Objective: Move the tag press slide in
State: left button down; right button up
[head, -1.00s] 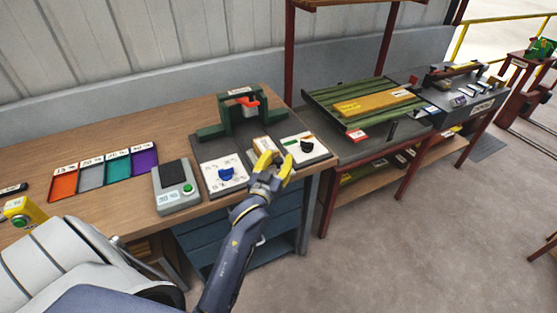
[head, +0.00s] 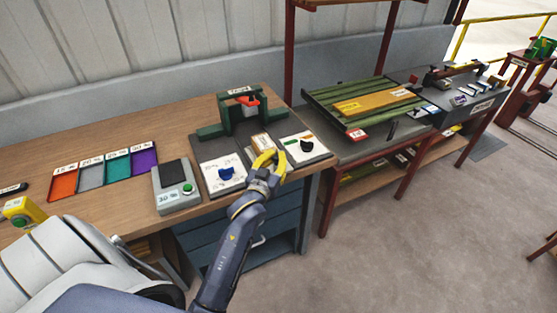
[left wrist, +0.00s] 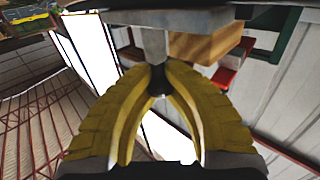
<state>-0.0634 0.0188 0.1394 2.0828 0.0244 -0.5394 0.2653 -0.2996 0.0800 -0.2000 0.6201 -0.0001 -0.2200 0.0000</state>
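The tag press (head: 238,118) is a green frame with a red part at its top, standing on a dark base on the bench. Its slide (head: 260,142) carries a light tan block and sits in front of the frame, between two white dial panels. My left gripper (head: 268,161) is at the near end of the slide. In the left wrist view the yellow fingertips (left wrist: 158,78) close on a grey post, the slide's handle (left wrist: 155,46), with the tan block (left wrist: 203,47) beyond. The fingers hide part of the handle.
A grey device with a green button (head: 188,188) and coloured trays (head: 90,176) are further left. The bench ends just right of the press.

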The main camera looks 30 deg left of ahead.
pick_arm(q)
jog(key=shift+w+a+r, duration=0.35)
jog(key=shift+w+a, duration=0.05)
jog(key=shift+a, duration=0.2)
jog(key=shift+w+a+r, duration=0.3)
jog(key=shift+w+a, duration=0.05)
jog(key=shift+a, duration=0.2)
jog(key=c, duration=1.6)
grip_release()
jog(key=o, duration=0.4)
jog(key=shift+f, duration=0.2)
jog(key=shift+s, duration=0.1)
jog(key=shift+f, duration=0.1)
jog(key=shift+s+d, duration=0.15)
jog(key=shift+s, duration=0.35)
jog(key=s, duration=0.3)
jog(key=s+d, duration=0.1)
jog(key=s, duration=0.3)
jog(key=s+d, duration=0.1)
jog(key=s, duration=0.2)
jog(key=shift+s, duration=0.4)
